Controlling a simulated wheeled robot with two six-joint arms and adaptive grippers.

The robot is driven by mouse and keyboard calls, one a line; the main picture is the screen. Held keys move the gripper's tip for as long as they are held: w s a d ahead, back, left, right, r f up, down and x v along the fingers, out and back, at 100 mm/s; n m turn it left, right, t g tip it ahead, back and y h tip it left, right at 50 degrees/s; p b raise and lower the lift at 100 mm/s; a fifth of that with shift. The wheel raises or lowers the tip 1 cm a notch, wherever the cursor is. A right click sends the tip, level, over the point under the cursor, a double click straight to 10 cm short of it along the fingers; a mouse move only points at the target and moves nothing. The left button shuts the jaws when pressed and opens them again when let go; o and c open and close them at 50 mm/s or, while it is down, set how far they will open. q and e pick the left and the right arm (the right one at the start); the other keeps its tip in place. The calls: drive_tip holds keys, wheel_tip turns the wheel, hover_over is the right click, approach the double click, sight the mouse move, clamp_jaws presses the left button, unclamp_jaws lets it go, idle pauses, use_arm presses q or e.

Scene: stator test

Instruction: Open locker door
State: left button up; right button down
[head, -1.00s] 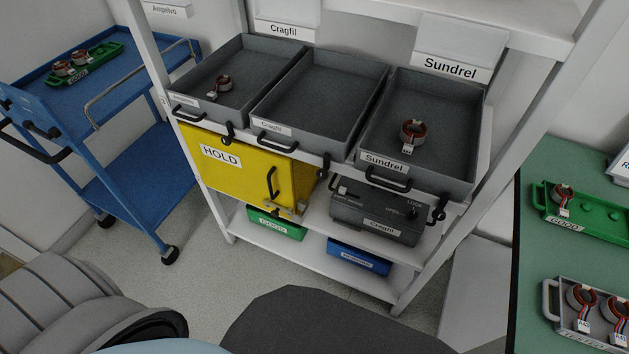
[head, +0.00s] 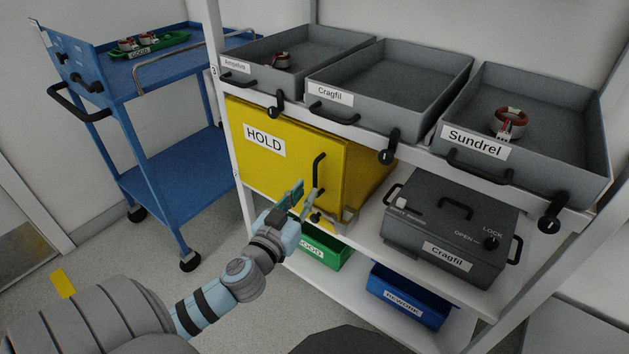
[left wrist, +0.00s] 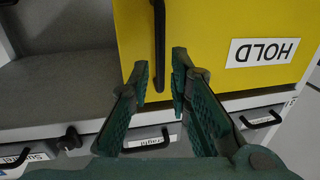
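The yellow locker (head: 275,180) with the HOLD label stands on the middle shelf. Its door looks shut. A black vertical bar handle (head: 318,176) is on the right part of its front. My left gripper (head: 302,199) is open in front of the door, by the lower part of the handle. In the left wrist view, which is upside down, the handle (left wrist: 159,45) runs down between the two green fingers of the gripper (left wrist: 162,72). I cannot tell how deep it sits between them; the fingers are not closed on it. My right gripper is out of view.
Grey trays line the shelf above, including the Sundrel tray (head: 475,175). A dark grey Cragfil case (head: 450,215) stands right of the locker. A green bin (head: 325,250) and a blue bin (head: 408,295) sit below. A blue cart (head: 165,175) stands at the left, with open floor before it.

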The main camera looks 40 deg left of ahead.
sight(314, 181)
use_arm(q)
drive_tip(key=x, duration=0.6)
drive_tip(key=shift+c, duration=0.4)
clamp_jaws()
